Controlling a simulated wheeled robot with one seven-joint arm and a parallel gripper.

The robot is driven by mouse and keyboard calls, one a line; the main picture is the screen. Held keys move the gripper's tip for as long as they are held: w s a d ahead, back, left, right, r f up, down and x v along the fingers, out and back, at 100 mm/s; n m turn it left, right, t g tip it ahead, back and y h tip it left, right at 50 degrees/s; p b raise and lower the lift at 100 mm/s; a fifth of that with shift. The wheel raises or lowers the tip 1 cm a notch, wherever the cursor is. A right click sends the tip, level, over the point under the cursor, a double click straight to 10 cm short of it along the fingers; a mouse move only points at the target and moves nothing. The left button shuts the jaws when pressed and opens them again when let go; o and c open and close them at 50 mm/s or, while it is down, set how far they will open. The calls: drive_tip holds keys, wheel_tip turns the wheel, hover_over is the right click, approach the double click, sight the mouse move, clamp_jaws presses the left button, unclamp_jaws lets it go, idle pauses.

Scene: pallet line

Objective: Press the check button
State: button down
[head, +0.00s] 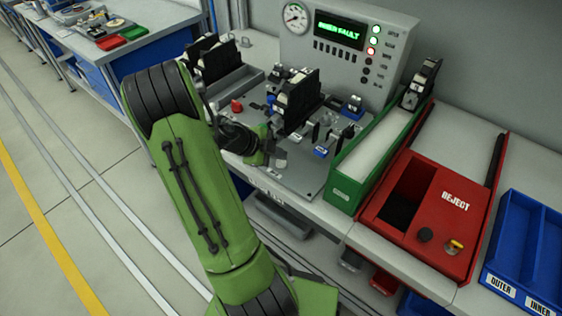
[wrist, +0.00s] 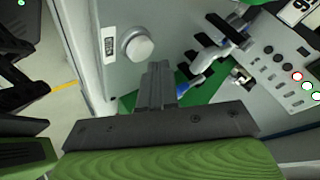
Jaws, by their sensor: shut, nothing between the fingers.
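A round pale grey button (wrist: 138,46) stands on a grey plate in the wrist view, with a small label (wrist: 109,46) beside it that is too small to read surely. It seems to be the small grey cylinder (head: 280,162) near the front of the fixture in the head view. My gripper (wrist: 157,72) is shut and empty. Its fingertips are just beside the button in the wrist picture; I cannot tell the height gap, and no contact shows. In the head view my gripper (head: 268,150) is partly hidden by my green arm, close to the cylinder.
A grey panel (head: 345,60) behind has a gauge, lit lamps and a green display ending in "FAULT". Black parts (head: 298,97) stand on the fixture. Right of it are a green tray (head: 345,190), a red REJECT box (head: 440,215) and a blue bin (head: 525,250).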

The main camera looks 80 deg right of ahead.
sight(278, 164)
drive_tip(key=shift+f, duration=0.1)
drive_tip(key=shift+f+b, duration=0.4)
drive_tip(key=shift+b, duration=0.55)
drive_tip(key=shift+f+b, duration=0.45)
drive_tip(key=shift+b, duration=0.25)
idle(0.3)
idle(0.4)
drive_tip(key=shift+r+p, duration=0.35)
drive_tip(key=shift+r, duration=0.6)
drive_tip(key=shift+r+p, duration=1.25)
drive_tip(key=shift+r, duration=1.3)
